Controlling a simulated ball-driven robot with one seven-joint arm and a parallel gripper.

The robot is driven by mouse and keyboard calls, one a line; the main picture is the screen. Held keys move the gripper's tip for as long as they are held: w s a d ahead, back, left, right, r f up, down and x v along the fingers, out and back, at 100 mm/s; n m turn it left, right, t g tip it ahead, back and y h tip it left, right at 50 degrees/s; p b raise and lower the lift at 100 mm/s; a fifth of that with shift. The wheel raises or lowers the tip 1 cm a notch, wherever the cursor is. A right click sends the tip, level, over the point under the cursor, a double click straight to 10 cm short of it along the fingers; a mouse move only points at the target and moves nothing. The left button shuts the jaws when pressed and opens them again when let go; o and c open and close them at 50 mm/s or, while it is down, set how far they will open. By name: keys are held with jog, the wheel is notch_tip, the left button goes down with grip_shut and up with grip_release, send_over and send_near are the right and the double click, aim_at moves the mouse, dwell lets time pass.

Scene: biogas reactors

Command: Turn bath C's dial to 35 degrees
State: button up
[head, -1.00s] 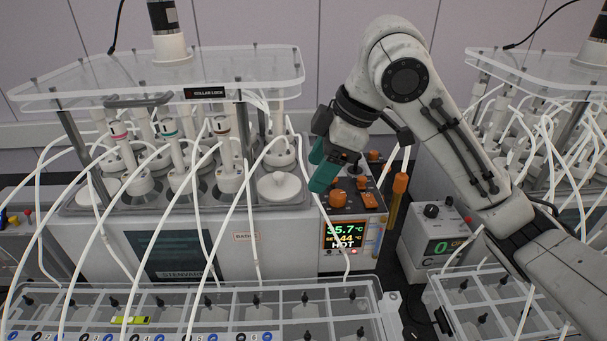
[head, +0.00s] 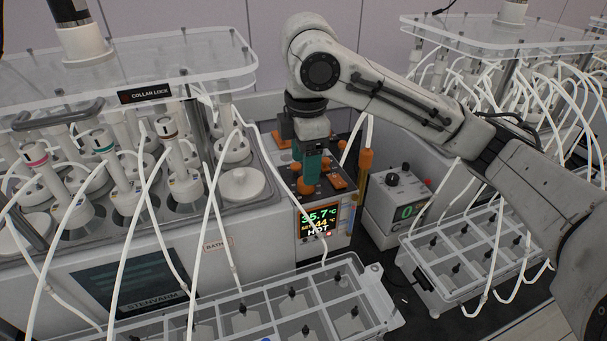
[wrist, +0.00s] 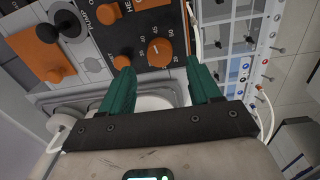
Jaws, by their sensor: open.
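The bath's control panel (head: 328,197) has orange knobs and a screen (head: 318,219) reading 35.7 °C, set 44 and HOT. In the wrist view an orange dial (wrist: 158,49) with a printed number scale lies between and just beyond my gripper's (wrist: 157,65) green fingertips. The exact setting of its pointer is too small to read surely. My gripper (head: 308,170) is open, pointing down above the panel, with nothing between its fingers.
A black lever (wrist: 66,22) and an orange square control (wrist: 40,52) stand beside the dial. An orange-capped post (head: 365,160) and a grey box with a green digit (head: 398,198) stand right of the panel. White tubes (head: 230,250) hang in front of the bath.

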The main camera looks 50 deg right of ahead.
jog(key=shift+f, duration=2.1)
jog(key=c, duration=1)
